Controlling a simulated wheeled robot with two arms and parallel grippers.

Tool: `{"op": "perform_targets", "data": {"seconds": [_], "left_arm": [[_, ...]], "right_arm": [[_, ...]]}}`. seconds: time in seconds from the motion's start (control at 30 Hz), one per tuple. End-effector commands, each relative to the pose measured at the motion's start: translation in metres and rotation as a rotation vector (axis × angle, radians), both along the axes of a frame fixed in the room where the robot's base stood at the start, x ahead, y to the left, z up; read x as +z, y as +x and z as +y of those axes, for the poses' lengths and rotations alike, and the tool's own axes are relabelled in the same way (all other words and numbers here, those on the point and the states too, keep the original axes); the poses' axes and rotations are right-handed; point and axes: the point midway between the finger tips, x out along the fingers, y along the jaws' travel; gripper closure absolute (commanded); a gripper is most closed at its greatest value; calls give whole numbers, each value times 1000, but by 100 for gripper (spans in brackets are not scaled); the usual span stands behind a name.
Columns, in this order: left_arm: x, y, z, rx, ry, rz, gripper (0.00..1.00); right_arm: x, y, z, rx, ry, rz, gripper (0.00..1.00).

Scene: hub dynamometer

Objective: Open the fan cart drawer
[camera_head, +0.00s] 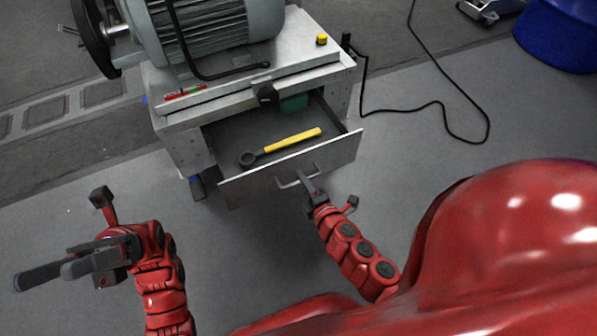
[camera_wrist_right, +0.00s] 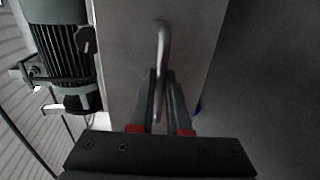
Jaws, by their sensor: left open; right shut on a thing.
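The fan cart (camera_head: 180,148) is a grey metal box with a motor on top, in the upper part of the head view. Its drawer (camera_head: 240,190) is pulled out, and a wrench-like tool with a yellow handle (camera_head: 292,140) lies inside. My right gripper (camera_head: 308,188) is at the drawer front, shut on the drawer handle (camera_head: 287,184). In the right wrist view the handle (camera_wrist_right: 162,45) is a curved bar between the two fingers (camera_wrist_right: 160,100).
A motor (camera_head: 215,35) with a black wheel sits on the cart top, with a yellow knob (camera_head: 321,39) near the corner. A black cable (camera_head: 440,105) lies on the floor at right. A blue drum (camera_head: 560,35) stands at upper right. Floor before the drawer is clear.

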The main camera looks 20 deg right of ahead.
Motion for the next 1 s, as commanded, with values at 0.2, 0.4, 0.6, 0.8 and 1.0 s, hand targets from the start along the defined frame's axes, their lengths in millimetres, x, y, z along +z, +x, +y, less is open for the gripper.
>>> {"op": "perform_targets", "data": {"seconds": [0.2,0.4,0.6,0.8,1.0], "left_arm": [[0,0,0,0,0,-1,50],[0,0,0,0,0,0,50],[0,0,0,0,0,0,50],[0,0,0,0,0,0,50],[-2,3,-2,6,10,19,50]], "right_arm": [[0,-4,0,2,0,0,100],[0,-3,0,2,0,0,100],[0,-3,0,1,0,0,62],[0,-3,0,1,0,0,55],[1,-3,0,0,0,0,55]]}}
